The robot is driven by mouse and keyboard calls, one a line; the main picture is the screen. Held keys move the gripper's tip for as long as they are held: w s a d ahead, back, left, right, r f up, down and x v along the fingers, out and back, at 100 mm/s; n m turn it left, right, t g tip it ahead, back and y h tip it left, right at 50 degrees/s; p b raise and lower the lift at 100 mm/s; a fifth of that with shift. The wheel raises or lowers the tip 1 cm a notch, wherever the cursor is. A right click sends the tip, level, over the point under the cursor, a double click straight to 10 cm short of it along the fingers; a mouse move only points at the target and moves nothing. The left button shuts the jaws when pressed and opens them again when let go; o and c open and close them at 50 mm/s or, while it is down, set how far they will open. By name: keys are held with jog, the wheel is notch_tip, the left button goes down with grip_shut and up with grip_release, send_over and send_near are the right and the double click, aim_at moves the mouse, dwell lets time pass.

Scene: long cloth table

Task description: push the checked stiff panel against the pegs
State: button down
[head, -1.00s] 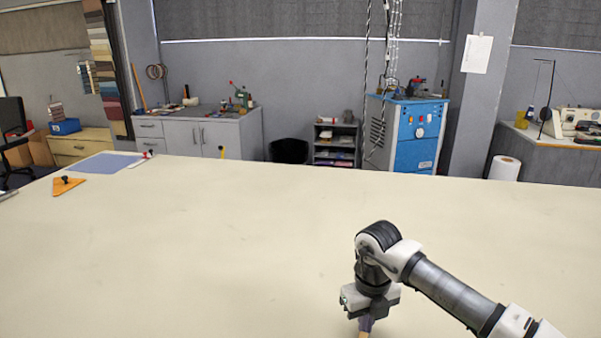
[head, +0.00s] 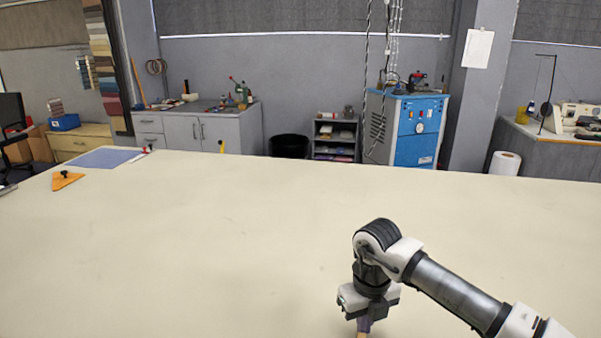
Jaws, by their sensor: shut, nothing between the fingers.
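A flat blue panel (head: 104,158) lies at the far left corner of the long table; it is too small to tell whether it is checked. A small red and white piece (head: 147,150) is at its right end, by the table's far edge. No pegs can be made out clearly. My gripper (head: 363,332) is at the bottom of the head view, right of centre, pointing down. It is shut and empty, with its fingertips cut off by the frame's lower edge. It is far from the blue panel.
The cream table (head: 220,240) is bare between my gripper and the panel. An orange triangle with a black knob (head: 66,180) lies in front of the panel. A small yellow item (head: 222,146) stands at the far edge. A dark object (head: 7,189) lies at the left edge.

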jog(key=shift+s+a, duration=0.15)
jog(key=shift+s, duration=0.35)
jog(key=shift+r, duration=0.1)
jog(key=shift+w+d+r+p, duration=0.1)
jog(key=shift+w+r+p, duration=0.2)
jog(key=shift+r, duration=0.65)
jog(key=shift+w+d+r+p, duration=0.15)
jog(key=shift+w+r+p, duration=0.15)
jog(key=shift+r, duration=0.7)
jog(key=shift+w+d+r+p, duration=0.15)
jog(key=shift+w+r, duration=0.25)
jog(key=shift+r, duration=0.55)
